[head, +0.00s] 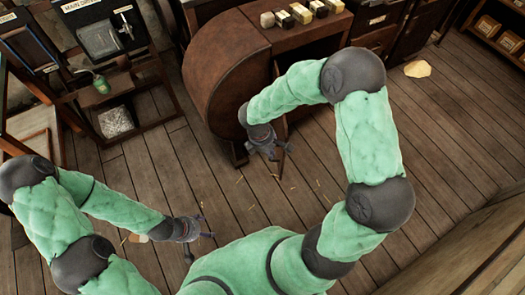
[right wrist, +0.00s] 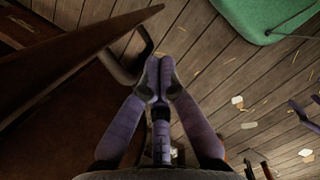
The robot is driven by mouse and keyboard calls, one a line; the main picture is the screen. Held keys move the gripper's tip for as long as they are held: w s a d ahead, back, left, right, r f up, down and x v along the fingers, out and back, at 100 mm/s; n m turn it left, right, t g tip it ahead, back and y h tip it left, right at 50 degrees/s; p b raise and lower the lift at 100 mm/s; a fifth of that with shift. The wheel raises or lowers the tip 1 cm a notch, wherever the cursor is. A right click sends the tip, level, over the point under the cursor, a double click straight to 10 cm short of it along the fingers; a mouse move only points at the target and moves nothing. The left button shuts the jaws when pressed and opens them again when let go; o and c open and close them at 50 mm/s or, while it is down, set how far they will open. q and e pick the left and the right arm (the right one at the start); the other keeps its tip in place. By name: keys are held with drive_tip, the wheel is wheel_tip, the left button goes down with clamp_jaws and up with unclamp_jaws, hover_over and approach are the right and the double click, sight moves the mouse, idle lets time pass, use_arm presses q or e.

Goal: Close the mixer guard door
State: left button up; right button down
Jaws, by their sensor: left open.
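The mixer (head: 232,62) is a large brown curved housing at the top middle of the head view. Its guard door (right wrist: 75,58) looks like the brown panel at the left of the right wrist view, swung out from the housing. A dark bar handle (right wrist: 122,72) sticks out from it. In the head view my right arm hides most of the door. My right gripper (head: 276,150) is low beside the door; its fingertips (right wrist: 160,65) are together with nothing seen between them, close beside the handle. Contact is unclear. My left gripper (head: 200,226) is open and empty, away from the mixer.
Several small blocks (head: 300,13) stand on the counter behind the mixer. A bench with a metal box (head: 100,40) stands at the upper left, and a shelf (head: 500,35) at the upper right. The plank floor (head: 320,165) around the door is mostly clear, with straw scraps.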

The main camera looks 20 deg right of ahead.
drive_tip(key=shift+s+d, duration=0.25)
drive_tip(key=shift+d, duration=0.25)
drive_tip(key=shift+s+d, duration=0.2)
drive_tip(key=shift+d, duration=0.25)
